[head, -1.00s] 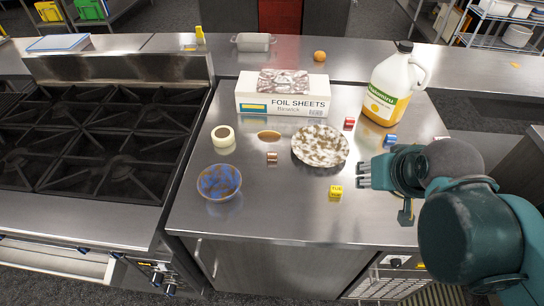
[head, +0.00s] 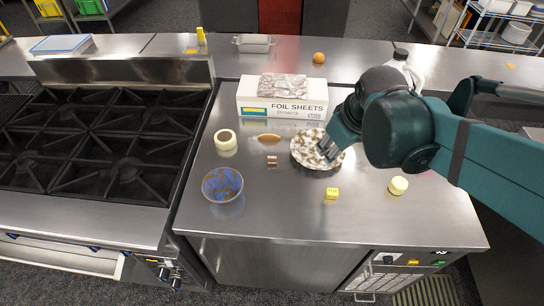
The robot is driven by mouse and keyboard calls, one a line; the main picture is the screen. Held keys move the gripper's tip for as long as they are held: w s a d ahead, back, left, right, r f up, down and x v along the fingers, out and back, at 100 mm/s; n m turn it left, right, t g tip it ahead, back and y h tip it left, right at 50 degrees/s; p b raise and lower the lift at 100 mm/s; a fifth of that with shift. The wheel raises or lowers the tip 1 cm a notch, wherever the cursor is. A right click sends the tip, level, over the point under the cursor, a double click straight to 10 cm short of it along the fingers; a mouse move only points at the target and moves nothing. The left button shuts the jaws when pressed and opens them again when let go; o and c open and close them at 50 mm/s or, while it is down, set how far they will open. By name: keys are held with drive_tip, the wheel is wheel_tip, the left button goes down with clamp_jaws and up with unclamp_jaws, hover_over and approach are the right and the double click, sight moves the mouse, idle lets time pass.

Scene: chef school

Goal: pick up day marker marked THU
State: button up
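Small day marker cubes lie on the steel counter. A yellow cube (head: 332,193) has lettering on it that is too small to read surely. A copper-brown cube (head: 271,160) lies left of the plate, and its lettering cannot be read. I cannot tell which marker reads THU. The red and blue cubes are hidden behind my arm. My gripper (head: 327,149) is over the right part of the speckled plate (head: 305,158), pointing down and left. Its fingertips are small and dark against the plate, so I cannot tell its opening or whether it touches anything.
A foil sheets box (head: 280,98) stands behind the plate. A tape roll (head: 225,140), a blue patterned bowl (head: 222,184) and a round pale-yellow item (head: 398,185) are on the counter (head: 290,220). The jug (head: 400,57) is mostly hidden by my arm. The stove (head: 95,140) is left.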

drive_tip(key=w+a+f+n+g+p, duration=0.1)
drive_tip(key=w+a+n+g+p, duration=0.1)
drive_tip(key=w+a+n+p, duration=0.55)
drive_tip(key=n+g+p, duration=0.2)
drive_tip(key=n, duration=0.2)
approach(268, 157)
drive_tip(key=shift+w+d+f+h, duration=0.15)
drive_tip(key=shift+d+f+h, duration=0.1)
drive_tip(key=shift+h, duration=0.15)
drive_tip(key=shift+a+f, duration=0.45)
drive_tip(key=shift+a, duration=0.1)
drive_tip(key=shift+f, duration=1.3)
drive_tip(key=shift+f, duration=2.6)
drive_tip(key=shift+c, duration=0.2)
